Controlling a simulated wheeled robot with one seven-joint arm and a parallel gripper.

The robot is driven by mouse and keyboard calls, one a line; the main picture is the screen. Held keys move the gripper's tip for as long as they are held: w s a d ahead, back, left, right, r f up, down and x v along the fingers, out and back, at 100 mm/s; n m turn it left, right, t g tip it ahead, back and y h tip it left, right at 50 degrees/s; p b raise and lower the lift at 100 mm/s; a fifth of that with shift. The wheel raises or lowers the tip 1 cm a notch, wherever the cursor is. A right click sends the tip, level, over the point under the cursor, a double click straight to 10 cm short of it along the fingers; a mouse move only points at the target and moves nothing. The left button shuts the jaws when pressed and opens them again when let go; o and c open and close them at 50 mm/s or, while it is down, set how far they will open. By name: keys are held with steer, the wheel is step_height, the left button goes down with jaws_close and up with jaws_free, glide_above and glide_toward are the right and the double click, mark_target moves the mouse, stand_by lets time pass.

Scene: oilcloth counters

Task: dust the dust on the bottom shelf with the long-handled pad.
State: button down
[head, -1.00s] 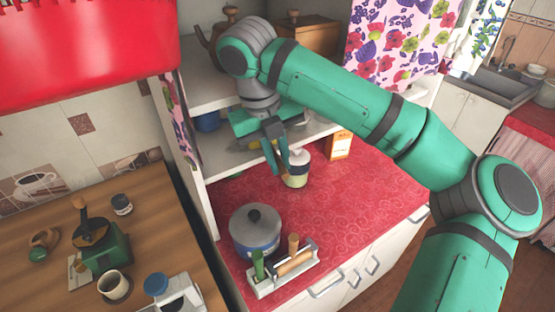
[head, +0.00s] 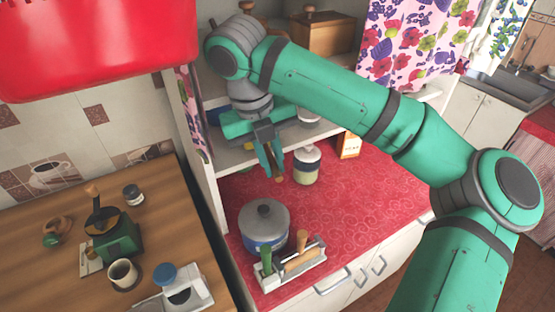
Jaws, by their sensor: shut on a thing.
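My gripper (head: 270,174) points down in front of the bottom shelf (head: 236,160), left of the lidded canister. Its teal fingers are shut on a thin brownish piece (head: 279,174), which seems to be the handle of the long-handled pad. The pad's head cannot be made out; my gripper and wrist cover much of that area. I cannot make out dust on the bottom shelf, and I cannot tell whether the pad touches it.
A lidded canister (head: 306,166) and an orange-white box (head: 349,145) stand on the red counter (head: 345,210). A pot (head: 263,226) and a utensil holder (head: 290,263) are nearer the front. A wooden box (head: 322,33) sits on the upper shelf. The counter's right part is clear.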

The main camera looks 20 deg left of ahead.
steer(key=shift+r, duration=0.15)
steer(key=w+d, duration=0.2)
steer(key=w, duration=0.1)
steer(key=shift+w+d, duration=0.25)
steer(key=shift+d, duration=0.1)
stand_by(1.3)
steer(key=shift+r, duration=0.1)
steer(key=s+d+r, duration=0.1)
steer(key=s+d, duration=0.7)
steer(key=d, duration=0.3)
steer(key=shift+s, duration=0.3)
stand_by(0.7)
